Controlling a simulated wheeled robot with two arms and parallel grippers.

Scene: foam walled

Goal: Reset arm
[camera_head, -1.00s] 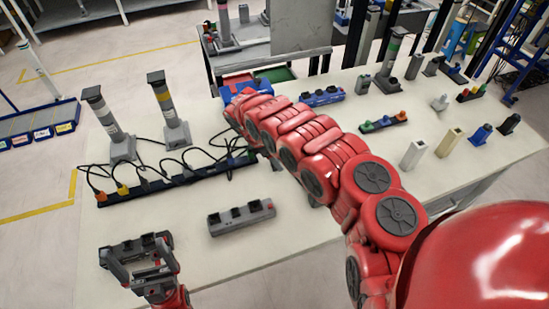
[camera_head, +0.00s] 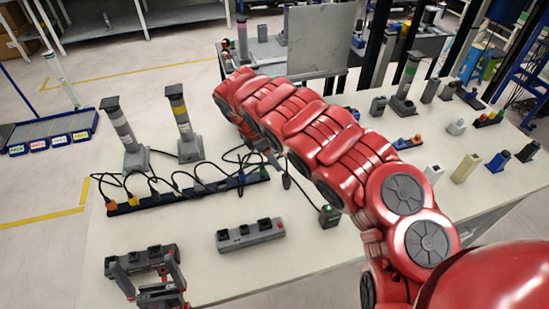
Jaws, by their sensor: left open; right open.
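My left gripper (camera_head: 147,273) is at the lower left in the head view. It is open, with its fingers apart at the near side of a short grey socket strip (camera_head: 140,259). I cannot tell whether they touch the strip. My red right arm (camera_head: 315,140) reaches from the lower right across the table towards the upper left. I cannot make out its gripper.
The pale table (camera_head: 300,262) bears another grey socket strip (camera_head: 251,235), a long black strip (camera_head: 190,193) with cables, two grey posts (camera_head: 121,125) (camera_head: 182,112) and a dark adapter (camera_head: 330,216). Small blocks stand at the right. Bare tabletop lies in front.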

